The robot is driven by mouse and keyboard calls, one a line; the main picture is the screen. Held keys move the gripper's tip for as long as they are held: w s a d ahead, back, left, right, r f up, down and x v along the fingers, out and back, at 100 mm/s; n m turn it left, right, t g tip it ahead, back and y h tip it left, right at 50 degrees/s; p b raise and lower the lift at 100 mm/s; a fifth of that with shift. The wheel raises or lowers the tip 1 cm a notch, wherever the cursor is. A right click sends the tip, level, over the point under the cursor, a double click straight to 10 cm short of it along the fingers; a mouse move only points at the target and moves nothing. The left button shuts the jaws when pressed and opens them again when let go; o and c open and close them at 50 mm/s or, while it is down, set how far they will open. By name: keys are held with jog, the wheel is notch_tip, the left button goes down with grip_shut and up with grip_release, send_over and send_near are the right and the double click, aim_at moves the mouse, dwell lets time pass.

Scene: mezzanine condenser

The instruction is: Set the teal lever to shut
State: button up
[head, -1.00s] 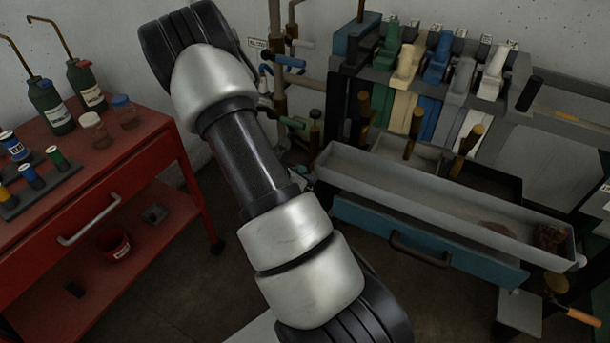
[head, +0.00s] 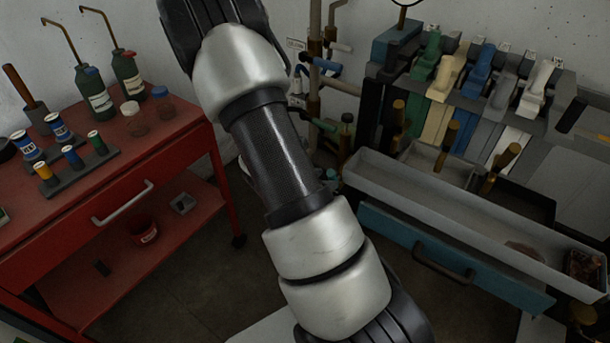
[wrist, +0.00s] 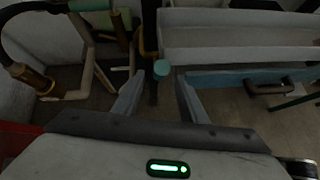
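A teal-green handle (head: 324,126) sticks out from the wall pipes in the head view, just right of my arm. It looks like the teal lever, but its setting is too small to read. A blue handle (head: 327,67) sits above it. In the wrist view a round teal cap (wrist: 161,68) on a dark stem shows beyond and between my fingertips; I cannot tell whether it belongs to the lever. My gripper (wrist: 157,90) is open, with nothing visibly held. It is not visible in the head view.
A red cart (head: 105,190) with bottles and small cans stands at left. At right are a long grey trough (head: 450,220), a blue drawer front (head: 450,255) and a rack of coloured levers (head: 470,80). In the wrist view, pipes (wrist: 90,75) stand left of the fingers.

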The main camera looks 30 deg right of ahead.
jog(key=p+v, duration=0.1)
jog(key=v, duration=1)
jog(key=shift+p, duration=0.3)
jog(key=shift+c, duration=0.5)
jog(key=shift+f, duration=0.35)
jog(key=c, duration=0.4)
jog(key=f+h+b, duration=0.2)
jog(key=f, duration=0.1)
jog(key=w+f+h+b, duration=0.1)
jog(key=f+b, duration=0.2)
jog(key=w+f+h+b, duration=0.1)
jog(key=f+h+b, duration=0.1)
jog(key=f+b, duration=0.1)
jog(key=shift+d+f+m+g+h, duration=0.3)
jog(key=shift+f+m, duration=0.1)
jog(key=shift+f, duration=0.15)
grip_shut()
jog(key=s+a+f+t+h+b, duration=0.1)
jog(key=a+f+t+h+b, duration=0.1)
jog(key=a+f+h+b, duration=0.3)
jog(key=w+d+r+b, duration=0.1)
jog(key=d, duration=0.5)
jog(key=d+r+h+b, duration=0.1)
jog(key=d+r, duration=0.1)
jog(key=d, duration=0.4)
jog(key=shift+w+d+r+h, duration=0.3)
jog(key=shift+w+d+r, duration=0.05)
